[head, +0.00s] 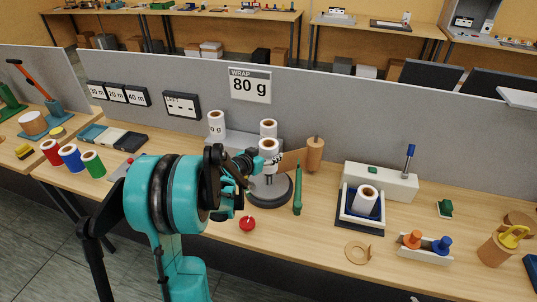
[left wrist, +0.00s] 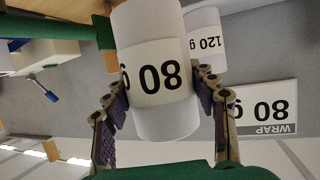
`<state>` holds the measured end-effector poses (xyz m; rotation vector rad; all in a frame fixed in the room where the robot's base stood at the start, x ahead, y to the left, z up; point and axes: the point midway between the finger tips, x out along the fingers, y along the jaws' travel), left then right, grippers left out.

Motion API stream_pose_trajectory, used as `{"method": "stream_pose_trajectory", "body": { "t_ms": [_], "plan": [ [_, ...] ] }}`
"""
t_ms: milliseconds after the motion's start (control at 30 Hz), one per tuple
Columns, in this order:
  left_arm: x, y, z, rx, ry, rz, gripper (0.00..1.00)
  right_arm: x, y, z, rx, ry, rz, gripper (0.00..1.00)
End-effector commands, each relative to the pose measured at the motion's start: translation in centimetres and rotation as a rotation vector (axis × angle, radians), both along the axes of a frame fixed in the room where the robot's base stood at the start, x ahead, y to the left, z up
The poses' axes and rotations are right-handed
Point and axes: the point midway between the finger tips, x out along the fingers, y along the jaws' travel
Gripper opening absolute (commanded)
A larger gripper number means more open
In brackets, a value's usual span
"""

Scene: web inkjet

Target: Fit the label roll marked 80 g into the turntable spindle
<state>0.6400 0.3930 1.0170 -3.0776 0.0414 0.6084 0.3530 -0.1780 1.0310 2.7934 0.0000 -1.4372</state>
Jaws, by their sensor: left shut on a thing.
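The white label roll marked 80 g (left wrist: 160,78) is between the two fingers of my left gripper (left wrist: 163,100), its print upside down in the left wrist view. In the head view the held roll (head: 268,147) is upright above the turntable (head: 282,197), a dark round base, partly hidden by my arm. The spindle (head: 268,180) shows under the roll, and a gap seems to remain between them. My left gripper (head: 259,163) is shut on the roll's side. My right gripper is not in view.
More white rolls (head: 216,123) stand on a grey rack behind; one reads 120 g (left wrist: 207,42). A green tool (head: 298,194) and wooden cylinder (head: 315,154) stand right of the turntable, a red knob (head: 247,223) in front. A WRAP 80 g sign (head: 250,86) hangs on the partition.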

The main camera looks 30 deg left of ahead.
Motion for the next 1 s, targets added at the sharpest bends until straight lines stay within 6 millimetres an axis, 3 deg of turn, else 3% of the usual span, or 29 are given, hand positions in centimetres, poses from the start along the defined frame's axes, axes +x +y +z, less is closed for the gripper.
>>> {"method": "stream_pose_trajectory", "body": {
  "t_ms": [1000],
  "plan": [
    [0.02,0.02,-0.86,0.0,0.0,0.0,0.2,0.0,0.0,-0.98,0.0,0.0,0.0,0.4]
  ]
}}
